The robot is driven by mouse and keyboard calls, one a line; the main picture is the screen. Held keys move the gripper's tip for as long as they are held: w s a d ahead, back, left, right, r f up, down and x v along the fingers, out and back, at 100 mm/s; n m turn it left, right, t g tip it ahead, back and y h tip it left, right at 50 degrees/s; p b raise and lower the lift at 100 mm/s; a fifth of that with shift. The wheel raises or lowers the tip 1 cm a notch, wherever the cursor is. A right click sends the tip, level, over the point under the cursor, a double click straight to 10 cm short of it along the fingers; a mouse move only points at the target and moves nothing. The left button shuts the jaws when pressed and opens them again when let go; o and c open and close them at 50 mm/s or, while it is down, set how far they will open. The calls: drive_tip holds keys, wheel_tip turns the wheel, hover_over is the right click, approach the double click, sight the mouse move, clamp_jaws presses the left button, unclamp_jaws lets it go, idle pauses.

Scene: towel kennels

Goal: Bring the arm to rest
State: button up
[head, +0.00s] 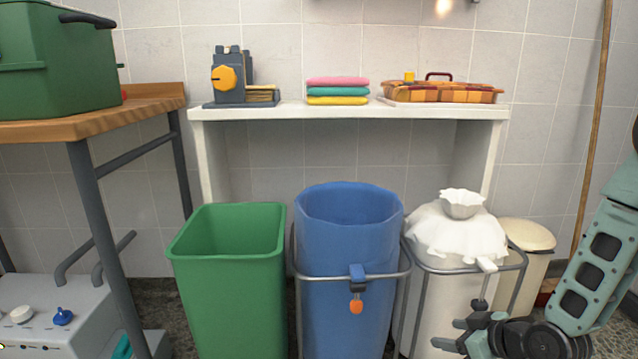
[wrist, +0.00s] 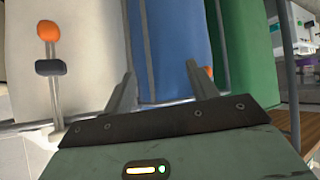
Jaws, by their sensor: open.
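My gripper (head: 442,334) is low at the right of the head view, in front of the white-bagged bin (head: 455,240). Its fingers are apart and point left. In the wrist view my gripper (wrist: 161,80) is open with nothing between the fingers. The blue bin (wrist: 180,50) fills the view beyond the fingers, the white bin (wrist: 25,50) is at left and the green bin (wrist: 245,40) at right. My arm comes in from the right edge of the head view, bent, its upper part cut off.
The green bin (head: 227,280) and blue bin (head: 350,285) stand left of my gripper. A white shelf (head: 350,111) behind holds folded towels (head: 337,90) and a checkered basket (head: 440,91). A wooden table (head: 90,116) with a green box (head: 55,65) is at left.

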drive_tip(key=s+a+r+n+g+h+p, duration=0.1)
drive_tip(key=s+a+r+g+h+p, duration=0.3)
drive_tip(key=s+a+r, duration=0.7)
drive_tip(key=s+a+r+g, duration=0.25)
drive_tip(key=s+r, duration=0.25)
drive_tip(key=s, duration=0.3)
drive_tip(key=s+a+r+g, duration=0.2)
drive_tip(key=s+r+g, duration=0.1)
drive_tip(key=s+r, duration=0.4)
wheel_tip(320, 180, up, 36)
drive_tip(key=s+p, duration=0.1)
drive_tip(key=p, duration=3.6)
drive_tip(key=shift+d+r+h, duration=0.15)
drive_tip(key=shift+d+h, duration=0.1)
drive_tip(key=shift+h, duration=0.05)
drive_tip(key=shift+t, duration=0.25)
